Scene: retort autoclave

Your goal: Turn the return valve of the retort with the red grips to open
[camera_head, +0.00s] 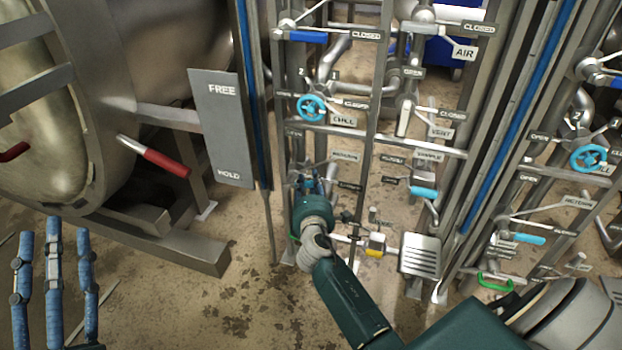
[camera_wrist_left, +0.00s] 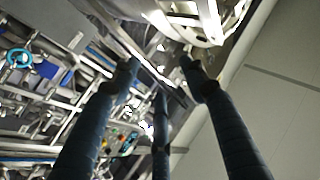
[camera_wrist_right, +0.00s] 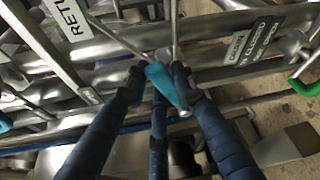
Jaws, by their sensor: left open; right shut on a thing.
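The retort (camera_head: 95,90) on the left carries a lever with a red grip (camera_head: 165,162); a darker red grip (camera_head: 14,152) shows at the left edge. A plate that seems to read RETURN (camera_head: 345,156) sits low on the pipe rack beside it. My right gripper (camera_head: 306,184) reaches down there and hides most of the valve. In the right wrist view, my right gripper (camera_wrist_right: 158,86) is shut on a blue-teal lever grip (camera_wrist_right: 166,84). The partly cut RETURN plate (camera_wrist_right: 68,16) is near it. My left gripper (camera_head: 52,238) is open and empty at lower left.
A FREE/HOLD panel (camera_head: 222,128) stands left of the rack. Above are a blue handwheel (camera_head: 312,107) and a VENT plate (camera_head: 440,132). A yellow-handled valve (camera_head: 376,245) is low beside my right arm. A similar rack with another handwheel (camera_head: 588,158) stands at right.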

